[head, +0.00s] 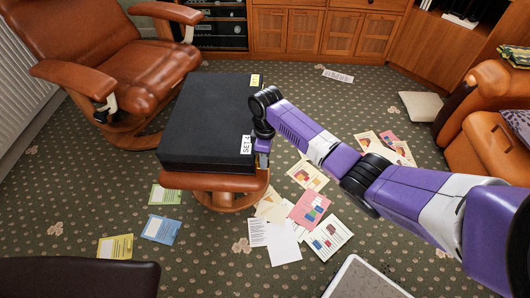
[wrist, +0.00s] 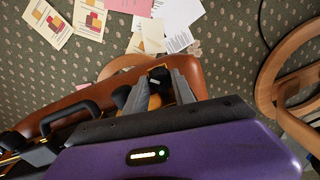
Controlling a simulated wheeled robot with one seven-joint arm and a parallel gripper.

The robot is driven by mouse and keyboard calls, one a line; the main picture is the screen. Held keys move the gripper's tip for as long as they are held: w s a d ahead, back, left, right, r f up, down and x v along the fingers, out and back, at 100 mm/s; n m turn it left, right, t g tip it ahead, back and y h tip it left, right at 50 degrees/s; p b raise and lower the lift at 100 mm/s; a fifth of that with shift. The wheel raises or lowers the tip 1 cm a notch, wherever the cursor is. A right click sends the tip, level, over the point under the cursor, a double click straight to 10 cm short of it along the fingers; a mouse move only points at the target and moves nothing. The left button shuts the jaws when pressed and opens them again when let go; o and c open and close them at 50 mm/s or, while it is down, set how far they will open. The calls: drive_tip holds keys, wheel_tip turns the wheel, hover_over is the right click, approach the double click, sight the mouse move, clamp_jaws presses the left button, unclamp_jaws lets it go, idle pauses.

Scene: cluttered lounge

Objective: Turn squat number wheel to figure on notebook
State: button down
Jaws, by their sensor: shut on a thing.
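A large black case (head: 213,115) lies on a round-edged brown footstool (head: 215,181). A white label (head: 246,144) on its near right edge appears to read "SET 4". A second dark knob (wrist: 121,95) and the case's black handle (wrist: 70,116) show left of the fingers. I cannot pick out the notebook for certain.
Loose papers (head: 285,246) and a pink sheet (head: 309,208) lie on the carpet right of the footstool. A brown armchair (head: 110,60) stands at the left, and an orange-brown seat (head: 490,130) at the right. Open carpet lies behind the case.

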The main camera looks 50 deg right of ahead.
drive_tip(key=n+p, duration=0.2)
drive_tip(key=n, duration=0.1)
drive_tip(key=shift+a+r, duration=0.1)
drive_tip(key=shift+r, duration=0.05)
drive_tip(key=shift+n+p, duration=1)
drive_tip(key=shift+n, duration=0.8)
drive_tip(key=c, duration=1.3)
unclamp_jaws()
drive_tip(key=shift+c, duration=0.2)
drive_tip(key=shift+w+r+p, duration=0.15)
drive_tip(key=shift+r+p, duration=0.55)
drive_tip(key=shift+r, duration=1.2)
drive_tip(key=shift+w+r+p, duration=0.1)
drive_tip(key=shift+r+p, duration=0.55)
drive_tip(key=shift+r, duration=1.2)
